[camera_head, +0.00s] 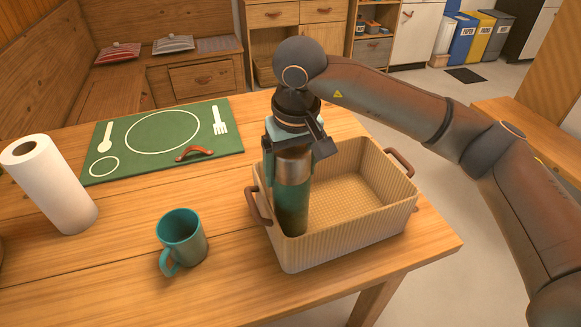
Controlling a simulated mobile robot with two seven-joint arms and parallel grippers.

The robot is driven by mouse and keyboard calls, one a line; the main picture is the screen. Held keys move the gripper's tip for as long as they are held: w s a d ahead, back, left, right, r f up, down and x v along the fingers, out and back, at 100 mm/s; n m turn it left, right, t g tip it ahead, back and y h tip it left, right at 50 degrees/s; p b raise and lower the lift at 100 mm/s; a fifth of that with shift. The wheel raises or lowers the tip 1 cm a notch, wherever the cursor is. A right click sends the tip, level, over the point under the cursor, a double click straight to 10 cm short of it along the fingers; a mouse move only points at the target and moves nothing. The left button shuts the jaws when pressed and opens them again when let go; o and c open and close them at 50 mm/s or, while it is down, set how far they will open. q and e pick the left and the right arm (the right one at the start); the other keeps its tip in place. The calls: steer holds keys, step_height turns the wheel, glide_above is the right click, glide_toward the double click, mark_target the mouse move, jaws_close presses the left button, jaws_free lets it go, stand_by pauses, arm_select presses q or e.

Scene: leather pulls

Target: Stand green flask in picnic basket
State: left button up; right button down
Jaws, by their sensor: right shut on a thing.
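The green flask (293,194) has a metallic upper part and a green lower part. It stands upright inside the left end of the picnic basket (355,236), close to the left wall. The basket is tan and ribbed, with brown handles at both ends. My right gripper (293,150) comes down from above and is shut around the upper part of the flask. The flask's base shows near the basket floor, but I cannot tell whether it touches. My left gripper is not in view.
A teal mug (181,238) stands left of the basket. A paper towel roll (48,184) is at the far left. A green placemat (122,160) with a brown leather pull (195,152) lies behind. The table's right edge is close to the basket. The basket's right part is empty.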

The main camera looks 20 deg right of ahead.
steer(key=shift+f, duration=0.1)
jaws_free()
steer(key=r, duration=0.4)
steer(key=s+r, duration=0.1)
steer(key=r, duration=0.3)
steer(key=r+p, duration=0.1)
steer(key=r, duration=0.3)
steer(key=shift+s, duration=0.4)
